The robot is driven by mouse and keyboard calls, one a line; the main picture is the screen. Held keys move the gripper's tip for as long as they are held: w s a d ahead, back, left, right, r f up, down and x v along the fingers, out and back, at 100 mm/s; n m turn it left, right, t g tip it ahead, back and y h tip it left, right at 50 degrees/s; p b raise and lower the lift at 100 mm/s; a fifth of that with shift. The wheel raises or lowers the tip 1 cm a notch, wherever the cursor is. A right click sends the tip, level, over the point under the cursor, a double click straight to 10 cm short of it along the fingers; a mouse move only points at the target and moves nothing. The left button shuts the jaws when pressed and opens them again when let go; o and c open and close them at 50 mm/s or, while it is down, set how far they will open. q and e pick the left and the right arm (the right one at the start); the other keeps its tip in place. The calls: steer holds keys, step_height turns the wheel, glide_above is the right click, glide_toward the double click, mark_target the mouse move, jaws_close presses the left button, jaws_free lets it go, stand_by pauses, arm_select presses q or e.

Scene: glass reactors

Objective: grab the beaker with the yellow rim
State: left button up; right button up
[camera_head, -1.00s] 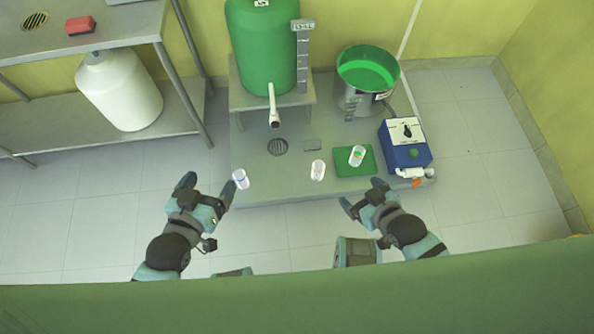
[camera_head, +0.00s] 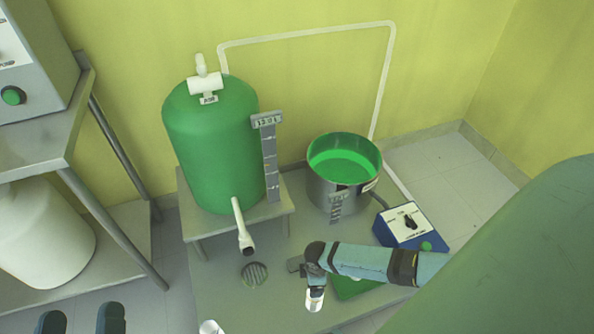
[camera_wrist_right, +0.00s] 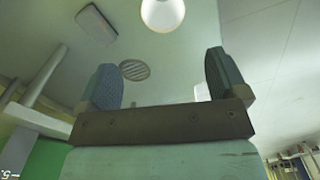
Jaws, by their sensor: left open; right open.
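A small white beaker (camera_head: 315,299) stands on the grey platform, just below my right gripper (camera_head: 313,265) in the head view. Its rim colour cannot be made out. A round white shape, likely this beaker (camera_wrist_right: 162,12), shows at the top of the right wrist view, beyond the fingertips. My right gripper (camera_wrist_right: 160,78) is open, with nothing between its fingers. A second beaker (camera_head: 210,327) is cut off at the bottom edge, its rim colour unclear. My left gripper (camera_head: 81,321) is open and empty at the bottom left. No yellow rim is discernible.
A green mat (camera_head: 352,289) lies partly under my right arm. A green tank (camera_head: 212,140) with a spout (camera_head: 242,228), a steel pot (camera_head: 335,195) and a blue control box (camera_head: 411,226) stand behind. A drain (camera_head: 254,274) lies left of the right gripper. A metal shelf (camera_head: 113,250) stands left.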

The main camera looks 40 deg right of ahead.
steer(key=f+b, duration=0.2)
steer(key=f, duration=0.2)
steer(key=f+b, duration=0.3)
steer(key=f, duration=0.2)
steer(key=s+f+b, duration=0.1)
steer(key=f+b, duration=0.1)
steer(key=f, duration=0.2)
steer(key=shift+d+f+b, duration=0.2)
steer(key=shift+f+b, duration=0.15)
steer(key=shift+f, duration=0.15)
arm_select(q)
step_height(320, 180, down, 9)
steer(key=m+g, duration=0.1)
steer(key=g, duration=0.2)
steer(key=shift+w+d+f+m, duration=0.15)
steer(key=shift+w+f+m, duration=0.05)
steer(key=shift+w+m, duration=0.2)
arm_select(e)
steer(key=shift+c, duration=0.2)
steer(key=c, duration=1)
